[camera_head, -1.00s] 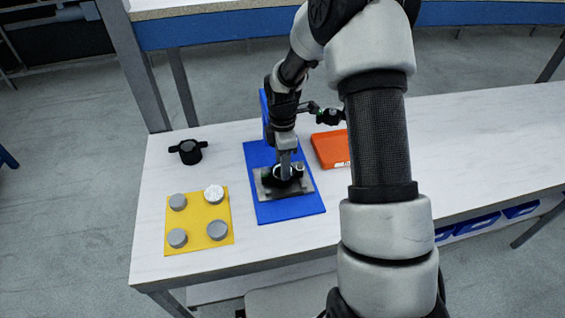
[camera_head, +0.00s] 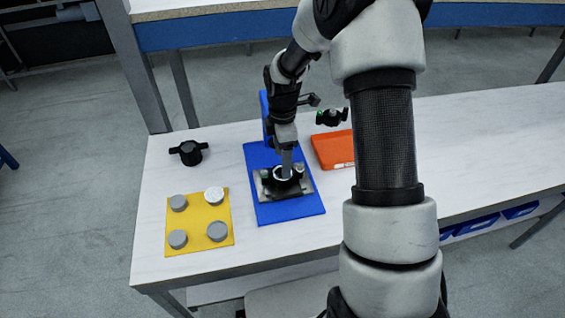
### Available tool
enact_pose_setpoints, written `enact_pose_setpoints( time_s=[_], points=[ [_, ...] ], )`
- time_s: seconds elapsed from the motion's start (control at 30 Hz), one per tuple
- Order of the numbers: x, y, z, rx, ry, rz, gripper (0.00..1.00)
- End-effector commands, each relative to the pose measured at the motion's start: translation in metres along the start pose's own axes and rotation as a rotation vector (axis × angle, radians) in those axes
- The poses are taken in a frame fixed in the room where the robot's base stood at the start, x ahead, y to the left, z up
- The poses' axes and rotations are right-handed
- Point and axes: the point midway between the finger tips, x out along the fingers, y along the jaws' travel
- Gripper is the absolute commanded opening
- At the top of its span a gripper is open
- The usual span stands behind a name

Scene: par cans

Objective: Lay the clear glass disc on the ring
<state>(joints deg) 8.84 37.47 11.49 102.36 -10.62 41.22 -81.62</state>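My gripper (camera_head: 287,164) points down over the blue stand, at or just above a dark ring (camera_head: 285,180) on a grey metal plate (camera_head: 266,189). The ring shows a pale rim around the fingertips. I cannot tell whether the fingers are open or shut, or whether they touch the ring. I cannot make out a clear glass disc in the gripper or on the ring. On the yellow mat (camera_head: 199,213) at the left stand several grey round pieces; the back right one (camera_head: 214,195) has a whitish, speckled top, and I cannot tell whether it is glass.
The blue stand (camera_head: 290,211) has an upright behind my gripper. A black part with side handles (camera_head: 188,152) lies behind the yellow mat. An orange tray (camera_head: 333,150) and a small dark clamp-like part (camera_head: 331,117) are right of the stand. The white table (camera_head: 480,150) is clear at right.

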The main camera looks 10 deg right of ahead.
Motion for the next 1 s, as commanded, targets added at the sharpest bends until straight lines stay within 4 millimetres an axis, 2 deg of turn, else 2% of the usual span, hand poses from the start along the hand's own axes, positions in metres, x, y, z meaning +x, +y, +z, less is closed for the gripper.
enact_pose_setpoints(
  time_s=[0.03, 0.2, 0.5, 0.7, 1.0],
  points=[
    [-0.016, 0.001, 0.001, 0.001, 0.000, 0.005, 0.66],
    [-0.059, 0.001, 0.000, 0.002, 0.000, 0.006, 0.66],
    [-0.122, 0.001, 0.000, 0.000, 0.000, 0.003, 0.66],
    [-0.140, 0.000, 0.000, 0.000, 0.001, 0.000, 0.66],
    [-0.143, 0.000, 0.000, 0.000, 0.001, 0.000, 0.66]
  ],
)
